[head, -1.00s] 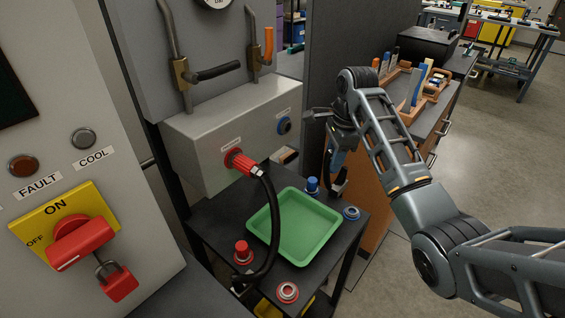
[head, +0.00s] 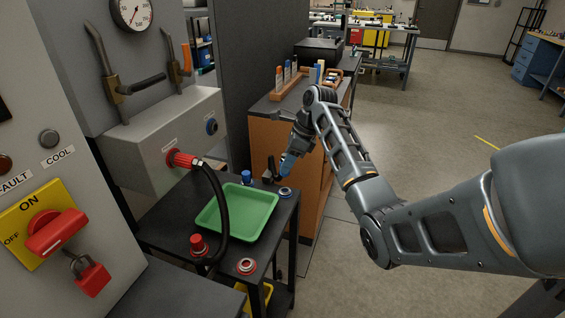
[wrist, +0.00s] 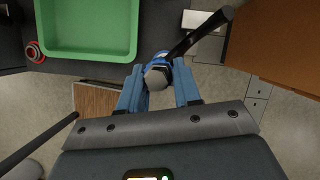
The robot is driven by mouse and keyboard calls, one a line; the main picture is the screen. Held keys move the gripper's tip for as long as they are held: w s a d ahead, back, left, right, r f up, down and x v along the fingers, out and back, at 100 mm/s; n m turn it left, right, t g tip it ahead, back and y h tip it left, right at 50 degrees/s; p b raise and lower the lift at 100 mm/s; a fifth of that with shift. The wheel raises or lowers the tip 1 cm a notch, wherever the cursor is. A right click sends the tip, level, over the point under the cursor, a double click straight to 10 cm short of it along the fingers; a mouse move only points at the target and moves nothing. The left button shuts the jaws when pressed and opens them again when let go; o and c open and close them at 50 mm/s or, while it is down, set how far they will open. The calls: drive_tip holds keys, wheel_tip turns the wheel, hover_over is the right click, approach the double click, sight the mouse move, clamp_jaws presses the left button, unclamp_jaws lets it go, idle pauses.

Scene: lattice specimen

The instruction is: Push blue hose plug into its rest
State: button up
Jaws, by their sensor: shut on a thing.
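My gripper (head: 286,165) is above the far right corner of the dark cart, just over the blue ring-shaped rest (head: 285,192). In the wrist view my gripper's (wrist: 160,88) two blue fingers are shut on the blue hose plug (wrist: 158,73), with its metal hex part between the tips. The plug's black hose (wrist: 205,32) runs up and right. In the head view the fingers mostly hide the plug. I cannot tell whether it touches the rest.
The green tray (head: 205,221) fills the cart's middle. A blue cap (head: 246,177), a red cap (head: 198,244) and a red ring rest (head: 246,266) stand around it. A red plug (head: 181,159) sits in the grey box (head: 150,150). An orange-brown cabinet (head: 285,140) is close behind my gripper.

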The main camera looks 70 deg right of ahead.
drive_tip(key=shift+f+b, duration=2.3)
drive_tip(key=shift+b, duration=0.45)
drive_tip(key=o, duration=0.4)
drive_tip(key=shift+c, duration=0.2)
drive_tip(key=c, duration=0.4)
drive_tip(key=shift+o, duration=0.2)
